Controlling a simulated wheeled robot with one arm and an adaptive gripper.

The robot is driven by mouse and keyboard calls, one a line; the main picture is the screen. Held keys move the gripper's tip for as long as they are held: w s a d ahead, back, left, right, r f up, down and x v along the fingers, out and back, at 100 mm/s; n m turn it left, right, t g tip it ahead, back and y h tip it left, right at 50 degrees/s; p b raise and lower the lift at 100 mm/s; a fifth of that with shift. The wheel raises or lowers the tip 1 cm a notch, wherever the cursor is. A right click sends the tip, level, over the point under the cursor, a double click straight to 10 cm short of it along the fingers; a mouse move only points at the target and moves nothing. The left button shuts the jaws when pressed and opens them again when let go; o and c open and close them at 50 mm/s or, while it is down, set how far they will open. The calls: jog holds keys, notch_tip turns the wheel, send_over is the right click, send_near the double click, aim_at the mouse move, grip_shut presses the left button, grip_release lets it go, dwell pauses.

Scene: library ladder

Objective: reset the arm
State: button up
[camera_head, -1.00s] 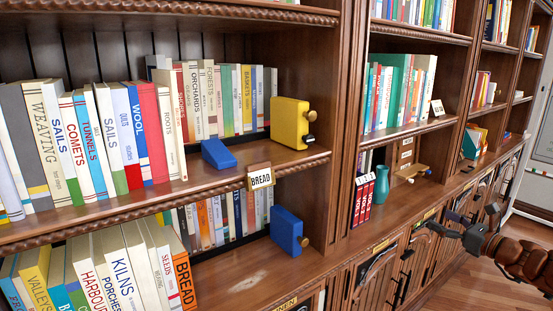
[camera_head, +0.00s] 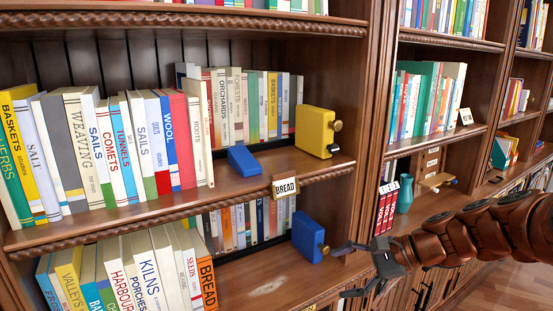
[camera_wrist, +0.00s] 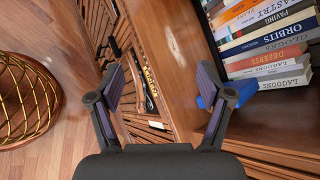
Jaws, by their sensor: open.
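My gripper (camera_head: 352,270) is at the lower right in the head view, at the end of my brown arm reaching in from the right edge. Its fingers are apart and nothing is between them. It is close in front of the lower shelf, to the right of and below the blue bookend (camera_head: 309,237). In the wrist view my gripper (camera_wrist: 170,85) shows two spread fingers with the wooden case front and shelf edge beyond them. The blue bookend (camera_wrist: 208,88) shows partly behind the right finger.
The bookcase has rows of books (camera_head: 130,140), a yellow bookend (camera_head: 315,132), a blue wedge (camera_head: 243,160) and a BREAD label (camera_head: 285,187). A teal vase (camera_head: 405,194) stands on a shelf behind my arm. A round wire basket (camera_wrist: 25,95) is on the wooden floor, left in the wrist view.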

jog(key=s+a+f+n+g+h+p, duration=0.15)
jog(key=s+n, duration=0.25)
jog(key=s, duration=0.4)
jog(key=s+a+f+n+g+h, duration=0.2)
jog(key=s+a+n+g+h, duration=0.1)
jog(key=s, duration=0.5)
jog(key=s+d+f+n+h, duration=0.2)
jog(key=s+d+n+h, duration=0.4)
jog(key=s, duration=0.7)
jog(key=shift+d+n+p, duration=0.3)
jog(key=shift+d+p, duration=0.1)
jog(key=shift+d, duration=0.75)
